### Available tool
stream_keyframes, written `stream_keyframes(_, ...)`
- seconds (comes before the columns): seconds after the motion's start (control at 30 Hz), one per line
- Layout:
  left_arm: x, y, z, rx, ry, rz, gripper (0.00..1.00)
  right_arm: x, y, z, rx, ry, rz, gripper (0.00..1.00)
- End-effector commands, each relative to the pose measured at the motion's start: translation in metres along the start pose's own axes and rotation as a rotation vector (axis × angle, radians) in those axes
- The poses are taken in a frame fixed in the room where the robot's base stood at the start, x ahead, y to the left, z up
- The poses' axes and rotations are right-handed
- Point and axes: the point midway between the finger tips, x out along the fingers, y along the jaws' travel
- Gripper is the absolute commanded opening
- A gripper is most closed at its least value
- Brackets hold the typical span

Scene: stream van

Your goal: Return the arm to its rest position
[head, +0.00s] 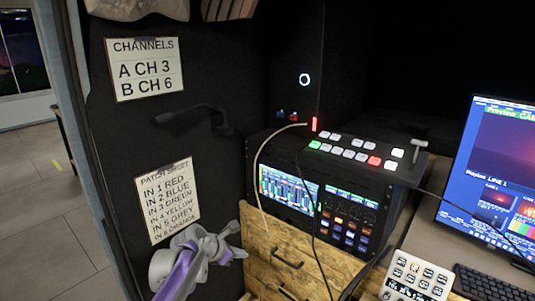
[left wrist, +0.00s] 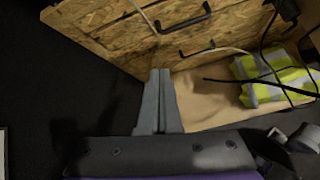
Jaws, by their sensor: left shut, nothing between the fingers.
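My left gripper (head: 228,242) shows at the bottom of the head view, in front of the dark wall and just left of the wooden drawer unit. In the left wrist view my left gripper (left wrist: 160,75) has its two fingers pressed together, with nothing between them. The fingertips are close to the drawer unit's lower edge in that picture; I cannot tell whether they touch it. My right gripper is in neither view.
The wooden drawer unit (head: 262,262) has dark handles and carries a mixer rack (head: 330,205) with a switcher panel (head: 350,150) on top. Cables hang across its front. A monitor (head: 490,180) and keyboard (head: 490,285) stand right. A yellow vest (left wrist: 270,80) lies beside the drawers.

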Motion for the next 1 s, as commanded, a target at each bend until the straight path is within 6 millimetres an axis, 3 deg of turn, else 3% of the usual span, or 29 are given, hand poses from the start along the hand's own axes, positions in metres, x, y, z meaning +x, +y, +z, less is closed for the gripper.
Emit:
stream_keyframes(0.03,-0.028,-0.012,0.003,0.118,0.023,0.001,0.0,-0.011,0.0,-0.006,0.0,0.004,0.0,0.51)
stream_keyframes(0.2,-0.104,-0.06,-0.017,0.626,0.127,-0.022,0.0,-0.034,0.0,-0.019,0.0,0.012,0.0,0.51)
stream_keyframes(0.5,-0.215,-0.15,-0.085,1.518,0.304,-0.171,0.0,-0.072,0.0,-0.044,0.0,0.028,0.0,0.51)
stream_keyframes(0.73,-0.263,-0.201,-0.144,2.058,0.395,-0.348,0.0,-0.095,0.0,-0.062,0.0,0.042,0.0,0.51)
stream_keyframes(1.0,-0.275,-0.219,-0.171,2.27,0.421,-0.443,0.0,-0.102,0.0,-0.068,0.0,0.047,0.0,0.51)
